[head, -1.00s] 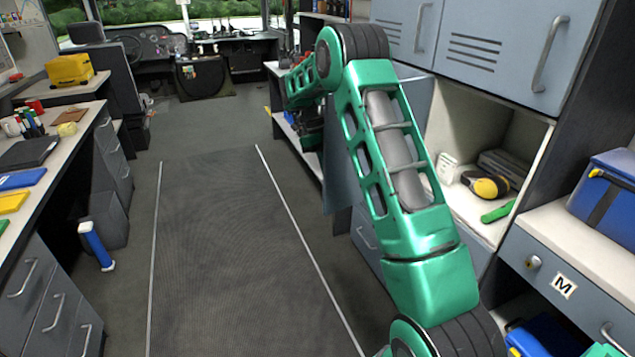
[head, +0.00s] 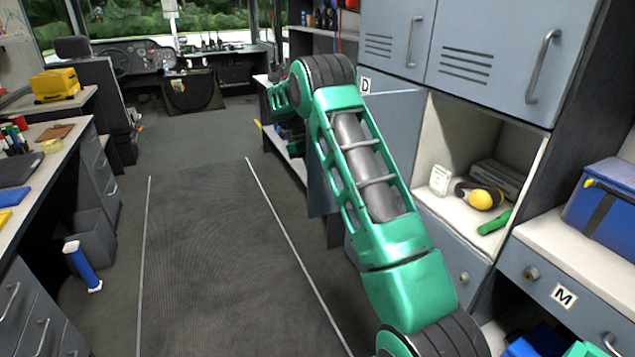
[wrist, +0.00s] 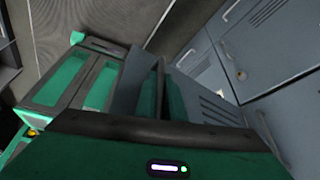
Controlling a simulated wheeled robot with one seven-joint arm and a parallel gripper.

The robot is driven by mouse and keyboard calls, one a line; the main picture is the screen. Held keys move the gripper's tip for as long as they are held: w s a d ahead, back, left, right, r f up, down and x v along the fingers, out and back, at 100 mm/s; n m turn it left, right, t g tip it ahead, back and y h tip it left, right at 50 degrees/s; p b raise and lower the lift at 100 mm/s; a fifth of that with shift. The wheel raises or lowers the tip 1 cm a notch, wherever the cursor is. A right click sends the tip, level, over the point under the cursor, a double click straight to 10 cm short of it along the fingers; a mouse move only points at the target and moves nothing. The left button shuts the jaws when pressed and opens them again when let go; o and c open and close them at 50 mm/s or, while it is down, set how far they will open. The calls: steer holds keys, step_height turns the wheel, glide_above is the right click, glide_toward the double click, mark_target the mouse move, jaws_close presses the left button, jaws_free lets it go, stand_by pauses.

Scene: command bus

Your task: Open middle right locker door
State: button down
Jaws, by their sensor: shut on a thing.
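The middle right locker (head: 455,195) stands open in the head view, its pale inside showing. A blue-grey panel (head: 322,190), which looks like its door, juts into the aisle behind my green arm. Most of it is hidden, so I cannot tell its exact angle. In the wrist view, my gripper (wrist: 160,90) has its dark fingers close together against a blue-grey slotted door panel (wrist: 205,103). The gripper is shut on the door. The exact grip point is hidden.
Shut upper lockers (head: 505,50) with bar handles are above the opening. A yellow and black item (head: 482,196) and a green item (head: 494,221) lie inside. A blue case (head: 605,205) stands on the right counter.

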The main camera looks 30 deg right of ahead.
steer(key=shift+d, duration=0.15)
steer(key=c, duration=1.8)
jaws_free()
steer(key=shift+c, duration=0.2)
steer(key=shift+r, duration=0.1)
steer(key=v, duration=1)
steer(key=shift+w+r, duration=0.25)
steer(key=shift+r, duration=0.05)
